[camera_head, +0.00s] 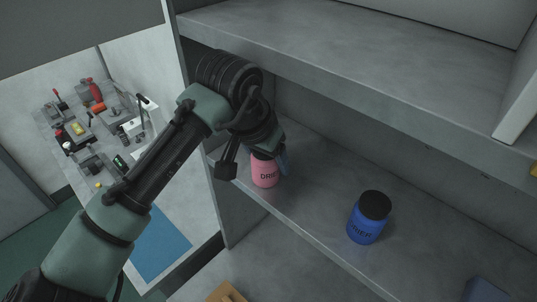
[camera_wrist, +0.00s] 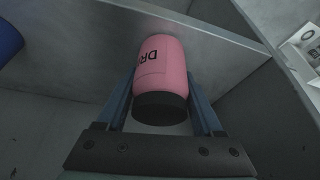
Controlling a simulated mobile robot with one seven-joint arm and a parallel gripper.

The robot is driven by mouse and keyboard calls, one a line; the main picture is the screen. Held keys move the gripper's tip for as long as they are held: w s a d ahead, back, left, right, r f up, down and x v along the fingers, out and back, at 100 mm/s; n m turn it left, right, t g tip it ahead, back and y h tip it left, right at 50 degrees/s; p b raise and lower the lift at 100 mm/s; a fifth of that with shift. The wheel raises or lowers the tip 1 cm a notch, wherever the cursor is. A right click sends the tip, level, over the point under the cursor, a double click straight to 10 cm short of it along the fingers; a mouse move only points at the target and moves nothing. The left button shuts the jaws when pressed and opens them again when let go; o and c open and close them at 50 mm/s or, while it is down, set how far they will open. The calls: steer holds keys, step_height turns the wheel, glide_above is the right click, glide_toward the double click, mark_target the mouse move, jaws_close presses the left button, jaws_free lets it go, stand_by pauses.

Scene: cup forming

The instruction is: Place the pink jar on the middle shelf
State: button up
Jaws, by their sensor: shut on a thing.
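The pink jar (camera_head: 264,172) has dark lettering and is at the left part of the middle shelf (camera_head: 310,222) in the head view. In the wrist view the pink jar (camera_wrist: 161,66) has a black lid that faces the camera. My gripper (camera_head: 268,160) is shut on the jar, with a blue finger (camera_wrist: 117,97) on each side of it. The arm hides the top of the jar in the head view. I cannot tell whether its base touches the shelf.
A blue jar (camera_head: 366,222) with a black lid stands on the middle shelf to the right. Shelf space between the jars is clear.

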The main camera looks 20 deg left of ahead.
steer(key=shift+f, duration=0.1)
steer(key=o, duration=1.4)
steer(key=shift+o, duration=0.2)
steer(key=shift+b+v, duration=1.35)
steer(key=shift+v, duration=2.55)
